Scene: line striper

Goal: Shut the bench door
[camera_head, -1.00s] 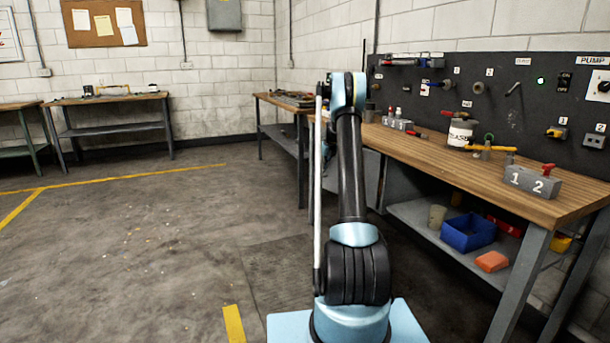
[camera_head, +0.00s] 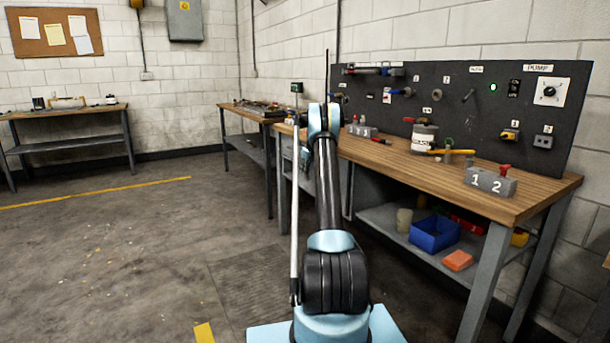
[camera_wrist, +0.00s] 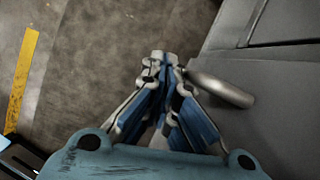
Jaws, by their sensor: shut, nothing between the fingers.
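The bench door shows in the wrist view as a flat dark grey panel (camera_wrist: 275,95) at the right. A rounded, light grey bar handle (camera_wrist: 220,88) sticks out from it toward my fingers. My gripper (camera_wrist: 160,62) is shut and empty, its fingertips just left of the handle's near end. I cannot tell whether they touch it. In the head view my arm reaches toward the left end of the wood-topped bench (camera_head: 400,170) and hides much of the door area, so how far the door stands open is unclear.
The bench carries a block marked 1 and 2 (camera_head: 490,182) and a white can (camera_head: 424,138). A blue bin (camera_head: 434,234) sits on its lower shelf. Another bench (camera_head: 250,113) stands beyond.

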